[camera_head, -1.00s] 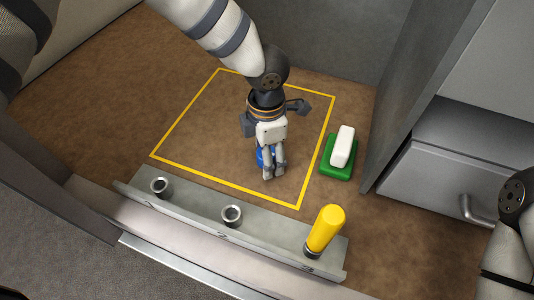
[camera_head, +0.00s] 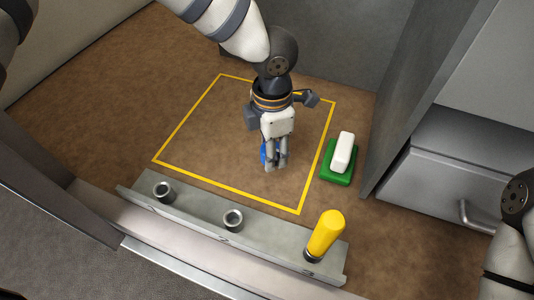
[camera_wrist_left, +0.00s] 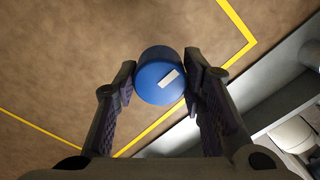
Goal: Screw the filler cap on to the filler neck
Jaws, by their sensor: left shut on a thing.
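A blue round cap (camera_head: 264,152) is held in my left gripper (camera_head: 276,166), over the yellow-outlined area of the brown surface. In the left wrist view the blue cap (camera_wrist_left: 155,72), with a small white label on it, sits between the two fingers of the left gripper (camera_wrist_left: 158,82), which are shut on it. A grey ledge (camera_head: 195,208) at the front carries an open neck on the left (camera_head: 164,190) and another in the middle (camera_head: 233,219). Both stand apart from the cap. My right gripper is not in view.
A yellow cylinder (camera_head: 326,234) stands tilted on the ledge's right end. A green block with a white top (camera_head: 344,152) lies right of the yellow outline (camera_head: 222,187). A grey wall panel (camera_head: 400,90) rises beyond it. The brown surface at left is clear.

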